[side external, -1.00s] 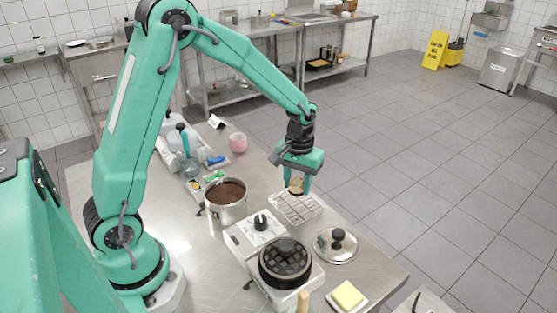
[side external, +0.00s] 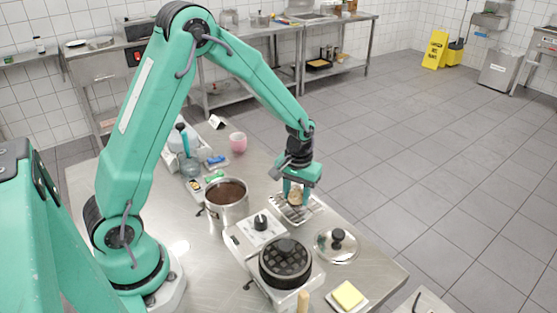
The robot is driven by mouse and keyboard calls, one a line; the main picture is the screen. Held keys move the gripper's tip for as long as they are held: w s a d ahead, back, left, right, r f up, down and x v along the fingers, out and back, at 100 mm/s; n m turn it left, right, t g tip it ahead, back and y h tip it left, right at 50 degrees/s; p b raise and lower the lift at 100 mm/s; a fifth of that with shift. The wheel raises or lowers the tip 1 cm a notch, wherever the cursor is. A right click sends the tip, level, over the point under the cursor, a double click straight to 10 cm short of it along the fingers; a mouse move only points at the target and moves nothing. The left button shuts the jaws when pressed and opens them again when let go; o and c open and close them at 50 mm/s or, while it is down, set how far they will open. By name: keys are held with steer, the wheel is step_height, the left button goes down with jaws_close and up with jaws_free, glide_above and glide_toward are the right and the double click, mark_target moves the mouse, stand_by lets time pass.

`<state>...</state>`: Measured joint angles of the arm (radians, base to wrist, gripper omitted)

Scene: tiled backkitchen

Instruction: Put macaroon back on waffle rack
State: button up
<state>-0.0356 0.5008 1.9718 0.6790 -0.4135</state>
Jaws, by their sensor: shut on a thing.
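The macaroon (side external: 295,199) is a small tan piece between the fingers of my gripper (side external: 296,196). My gripper is shut on it and points down. The waffle rack (side external: 282,210) is a wire cooling rack on the steel table, directly below my gripper. The macaroon is low over the rack's middle; I cannot tell whether it touches the wires. The fingers partly cover the macaroon and the rack's far part.
A pot of dark contents (side external: 227,203) stands left of the rack. A waffle iron (side external: 285,262) is in front, with a metal lid (side external: 337,245) at its right. A pink cup (side external: 238,142) and blue item (side external: 216,161) stand farther back. A yellow block (side external: 347,295) lies near the front edge.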

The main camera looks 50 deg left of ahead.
mark_target(297, 190)
steer(key=shift+f, duration=0.1)
steer(key=o, duration=1)
steer(key=shift+c, duration=0.2)
step_height(297, 190, up, 12)
steer(key=shift+r, duration=0.2)
stand_by(0.4)
